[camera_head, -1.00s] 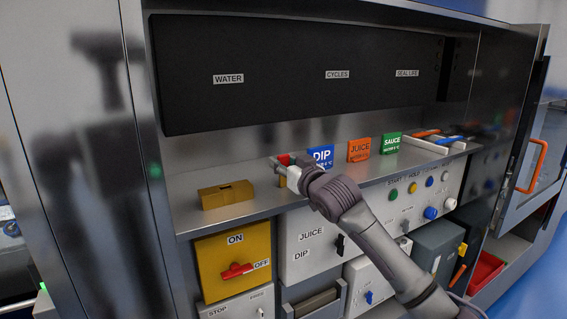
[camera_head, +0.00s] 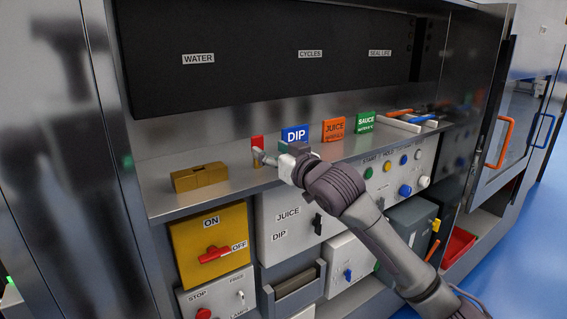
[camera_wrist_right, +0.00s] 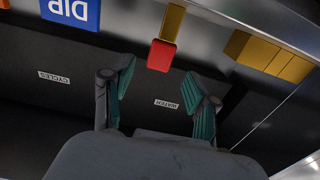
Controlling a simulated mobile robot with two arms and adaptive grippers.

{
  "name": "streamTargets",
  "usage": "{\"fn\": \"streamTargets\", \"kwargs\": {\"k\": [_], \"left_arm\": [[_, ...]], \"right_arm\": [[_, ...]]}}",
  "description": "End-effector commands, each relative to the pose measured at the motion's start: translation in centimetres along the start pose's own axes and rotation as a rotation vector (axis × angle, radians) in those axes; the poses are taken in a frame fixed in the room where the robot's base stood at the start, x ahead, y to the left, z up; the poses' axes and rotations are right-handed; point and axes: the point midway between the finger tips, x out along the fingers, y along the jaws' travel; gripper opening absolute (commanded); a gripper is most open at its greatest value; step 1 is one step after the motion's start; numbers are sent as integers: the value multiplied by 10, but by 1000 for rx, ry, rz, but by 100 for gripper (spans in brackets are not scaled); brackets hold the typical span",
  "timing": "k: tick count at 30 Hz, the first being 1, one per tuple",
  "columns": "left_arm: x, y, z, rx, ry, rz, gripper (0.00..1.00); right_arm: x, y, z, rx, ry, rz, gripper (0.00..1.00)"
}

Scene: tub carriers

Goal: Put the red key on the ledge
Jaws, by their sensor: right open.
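The red key (camera_head: 257,143) stands upright on the steel ledge (camera_head: 215,198), red head up, brass-coloured part down. It also shows in the right wrist view (camera_wrist_right: 161,56), just beyond the fingertips. My right gripper (camera_head: 262,157) is open and empty, close in front of the key. In the wrist view its two green-padded fingers (camera_wrist_right: 157,88) are spread apart, with the key's red head apart from both. In the head view the gripper slightly overlaps the key's lower part. My left gripper is not in view.
A brass block (camera_head: 199,178) sits left of the key. The blue DIP sign (camera_head: 295,134), orange JUICE sign (camera_head: 334,129) and green SAUCE sign (camera_head: 366,122) stand to the right. A yellow switch box (camera_head: 190,235) with a red handle is below the ledge.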

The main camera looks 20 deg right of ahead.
Motion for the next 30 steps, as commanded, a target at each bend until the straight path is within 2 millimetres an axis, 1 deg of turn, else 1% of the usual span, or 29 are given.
{"fn": "streamTargets", "kwargs": {"k": [1, 3, 6, 9, 13, 18, 20, 23, 26, 27, 29, 30], "left_arm": [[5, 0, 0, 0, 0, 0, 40], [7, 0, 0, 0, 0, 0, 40], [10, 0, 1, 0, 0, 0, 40], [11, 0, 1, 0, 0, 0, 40], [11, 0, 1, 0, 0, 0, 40], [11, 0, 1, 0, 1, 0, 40], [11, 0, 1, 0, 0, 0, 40], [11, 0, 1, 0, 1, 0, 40], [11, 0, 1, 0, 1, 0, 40], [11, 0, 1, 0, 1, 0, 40], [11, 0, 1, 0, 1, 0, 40], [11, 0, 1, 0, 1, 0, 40]], "right_arm": [[-11, 0, 3, -1, 0, 0, 58], [-24, 0, 2, -1, 1, -1, 58], [-39, 0, 2, -1, 0, 0, 58], [-48, 0, 1, -1, 1, 0, 58], [-53, 0, 0, 1, -1, 0, 58], [-53, 0, 0, 1, -1, 0, 58], [-52, -1, 5, 3, -4, -2, 58], [-48, -6, 33, 13, -19, -11, 58], [-45, -14, 85, 26, -42, -21, 58], [-46, -18, 110, 33, -52, -23, 58], [-50, -24, 154, 40, -72, -20, 58], [-54, -27, 189, 46, -95, -11, 58]]}}
